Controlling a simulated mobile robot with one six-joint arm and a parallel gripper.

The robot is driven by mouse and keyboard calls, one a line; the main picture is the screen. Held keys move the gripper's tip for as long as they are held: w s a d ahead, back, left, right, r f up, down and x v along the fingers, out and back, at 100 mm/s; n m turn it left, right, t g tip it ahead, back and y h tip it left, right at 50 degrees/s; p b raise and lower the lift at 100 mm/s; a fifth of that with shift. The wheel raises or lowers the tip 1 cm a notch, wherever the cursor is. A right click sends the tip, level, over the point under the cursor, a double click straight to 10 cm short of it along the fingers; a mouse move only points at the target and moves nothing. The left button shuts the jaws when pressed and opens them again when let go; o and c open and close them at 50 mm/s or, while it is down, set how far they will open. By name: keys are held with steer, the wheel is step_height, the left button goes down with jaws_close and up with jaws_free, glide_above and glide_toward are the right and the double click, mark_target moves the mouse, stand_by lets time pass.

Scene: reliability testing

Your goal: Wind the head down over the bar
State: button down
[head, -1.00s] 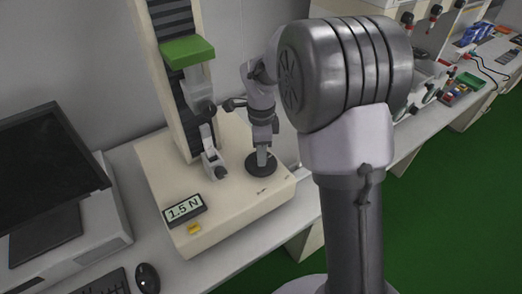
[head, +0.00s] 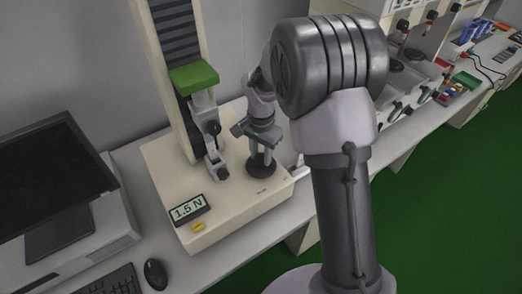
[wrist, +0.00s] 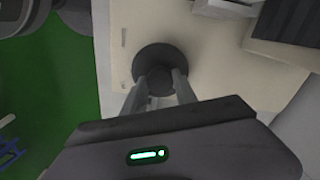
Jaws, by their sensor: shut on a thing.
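The test stand's head (head: 194,77) has a green top and rides on the ribbed column (head: 172,38). A grey clamp (head: 205,112) hangs below it, close above a small grey fixture (head: 217,166) on the cream base. I cannot make out the bar for certain. A dark round handwheel (head: 259,171) sits flat on the base to the right of the fixture. My gripper (head: 262,156) points down over it and is shut on its central hub. In the wrist view both fingertips (wrist: 161,80) close around the hub of the dark disc (wrist: 150,56).
A display (head: 187,210) on the base reads 1.5 N, with a yellow button (head: 198,227) below it. A monitor (head: 50,175), keyboard (head: 110,281) and mouse (head: 155,274) are at the left. Other bench equipment (head: 420,75) stands at the right. My arm covers part of the bench.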

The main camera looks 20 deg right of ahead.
steer(key=n+p, duration=0.2)
steer(key=n, duration=0.2)
steer(key=shift+r+n, duration=0.15)
steer(key=shift+n, duration=0.15)
steer(key=n+p, duration=0.1)
steer(key=n, duration=0.2)
steer(key=shift+n+p, duration=0.3)
steer(key=shift+p, duration=0.1)
steer(key=n+p, duration=0.3)
steer(key=n, duration=0.4)
steer(key=n+p, duration=0.1)
steer(key=n, duration=0.3)
steer(key=shift+n+p, duration=0.4)
steer(key=n+p, duration=0.1)
steer(key=n, duration=0.3)
steer(key=shift+n, duration=0.3)
steer(key=shift+p, duration=0.3)
steer(key=c, duration=1)
jaws_free()
steer(key=shift+o, duration=0.2)
